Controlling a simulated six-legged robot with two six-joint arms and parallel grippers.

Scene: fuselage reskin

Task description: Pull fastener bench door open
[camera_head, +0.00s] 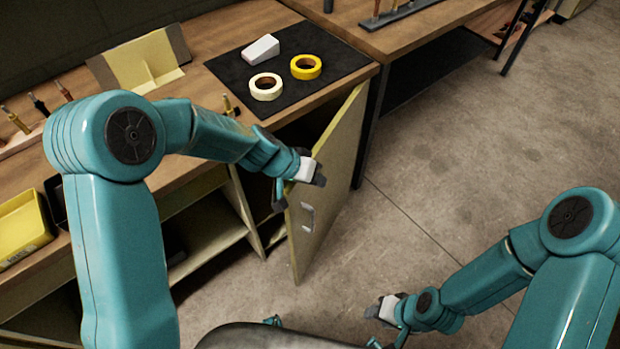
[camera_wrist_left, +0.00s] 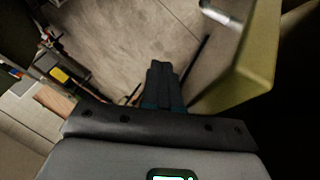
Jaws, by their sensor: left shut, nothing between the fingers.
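The fastener bench (camera_head: 230,109) has a wooden top and an open-fronted lower part. Its yellow-green door (camera_head: 325,184) stands swung out from the bench front. A metal handle (camera_head: 307,216) is on the door's outer face. My left gripper (camera_head: 300,191) is at the door's upper free edge, partly on its inner side. In the left wrist view the gripper's fingers (camera_wrist_left: 161,85) are together and empty, and the door edge (camera_wrist_left: 243,65) is to their right. Whether the gripper touches the door is unclear. My right gripper (camera_head: 388,312) is low over the floor, away from the door; its jaw gap is not clear.
A black mat (camera_head: 330,68) on the bench top holds two tape rolls (camera_head: 306,67) and a white block (camera_head: 261,48). A yellow bin (camera_head: 22,228) sits at left. A second table (camera_head: 425,25) stands beyond. The concrete floor (camera_head: 440,150) right of the door is clear.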

